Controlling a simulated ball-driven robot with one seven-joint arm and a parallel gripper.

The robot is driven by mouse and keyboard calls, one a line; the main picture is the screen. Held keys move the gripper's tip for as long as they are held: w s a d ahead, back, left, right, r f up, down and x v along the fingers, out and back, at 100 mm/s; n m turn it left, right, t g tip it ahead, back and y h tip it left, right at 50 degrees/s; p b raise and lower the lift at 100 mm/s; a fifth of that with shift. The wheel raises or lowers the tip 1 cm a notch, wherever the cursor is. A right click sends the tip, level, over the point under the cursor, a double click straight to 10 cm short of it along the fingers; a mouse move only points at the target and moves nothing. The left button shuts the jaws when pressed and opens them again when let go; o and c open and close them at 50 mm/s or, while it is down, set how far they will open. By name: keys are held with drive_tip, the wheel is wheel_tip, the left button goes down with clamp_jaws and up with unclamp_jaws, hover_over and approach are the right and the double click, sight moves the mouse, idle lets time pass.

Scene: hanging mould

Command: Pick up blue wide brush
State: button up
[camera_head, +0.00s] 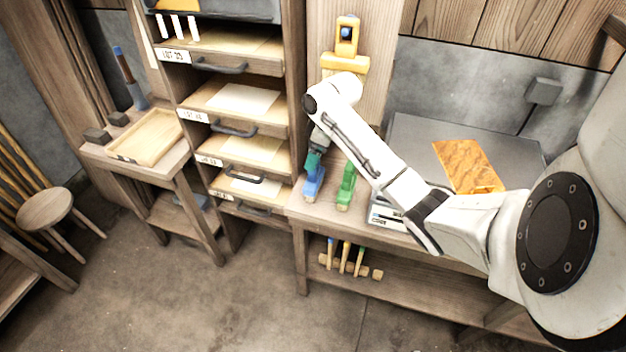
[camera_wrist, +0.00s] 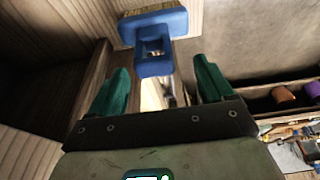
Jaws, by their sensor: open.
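The blue wide brush (camera_head: 314,184) stands at the left end of the wooden bench, beside a green brush (camera_head: 346,190). My gripper (camera_head: 312,168) is directly above the blue brush, and its teal fingers overlap the brush's top in the head view. In the wrist view the blue brush (camera_wrist: 153,27) shows a wide head and a narrower part with a square opening. My gripper (camera_wrist: 160,76) is open there, one green finger on each side. The narrower part lies ahead of the gap, roughly centred; whether it is between the tips is unclear.
A shelf unit with drawers (camera_head: 232,125) stands close on the left. A yellow wide brush (camera_head: 345,66) is behind, near the wall. A grey box (camera_head: 420,135) bearing an orange board (camera_head: 468,166) is to the right. Floor in front is clear.

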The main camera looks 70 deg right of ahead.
sight(314, 175)
drive_tip(key=shift+d+p+x, duration=0.15)
drive_tip(key=shift+p+x, duration=0.15)
drive_tip(key=shift+x, duration=0.95)
drive_tip(key=shift+d+p+x, duration=0.15)
drive_tip(key=shift+p+x, duration=0.15)
drive_tip(key=shift+x, duration=1)
drive_tip(key=c, duration=1.5)
